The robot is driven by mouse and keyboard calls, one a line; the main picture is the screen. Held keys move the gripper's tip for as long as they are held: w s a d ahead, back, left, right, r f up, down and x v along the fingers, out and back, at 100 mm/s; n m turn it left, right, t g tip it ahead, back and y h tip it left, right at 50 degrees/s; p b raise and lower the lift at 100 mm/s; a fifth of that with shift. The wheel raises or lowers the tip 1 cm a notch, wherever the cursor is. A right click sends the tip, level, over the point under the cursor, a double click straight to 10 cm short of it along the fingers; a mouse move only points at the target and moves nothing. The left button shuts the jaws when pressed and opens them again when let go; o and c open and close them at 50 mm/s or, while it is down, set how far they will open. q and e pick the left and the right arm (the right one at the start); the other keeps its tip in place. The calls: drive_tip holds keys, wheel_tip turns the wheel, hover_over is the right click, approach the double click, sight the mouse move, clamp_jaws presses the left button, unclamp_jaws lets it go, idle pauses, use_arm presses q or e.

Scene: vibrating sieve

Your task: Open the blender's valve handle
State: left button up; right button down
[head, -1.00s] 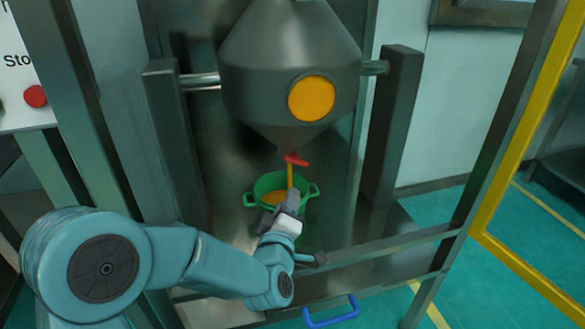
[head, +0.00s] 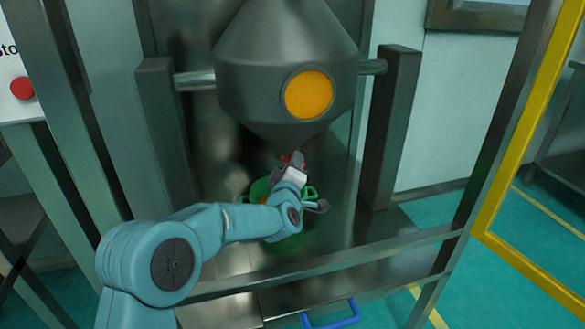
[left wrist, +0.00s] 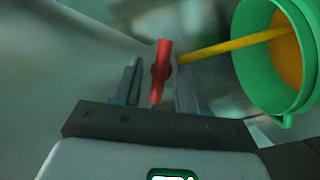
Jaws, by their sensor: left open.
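The red valve handle (head: 287,158) is at the bottom tip of the grey cone-shaped blender (head: 285,60), mostly hidden by my left gripper (head: 293,168) in the head view. In the left wrist view, the red handle (left wrist: 161,70) stands between the two separated fingers of my left gripper (left wrist: 158,88). Gaps show on both sides of it, so the fingers are not closed on it. My right gripper is not in view.
A green two-handled pot (head: 258,188) with yellow-orange content stands below the blender, partly behind my left arm. A thin yellow strand (left wrist: 222,46) runs from near the handle to the pot. Metal posts (head: 390,125) flank the blender, and a frame bar (head: 385,251) crosses in front.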

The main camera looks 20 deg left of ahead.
use_arm(q)
drive_tip(key=shift+w, duration=0.25)
clamp_jaws()
drive_tip(key=shift+r, duration=0.2)
idle(0.3)
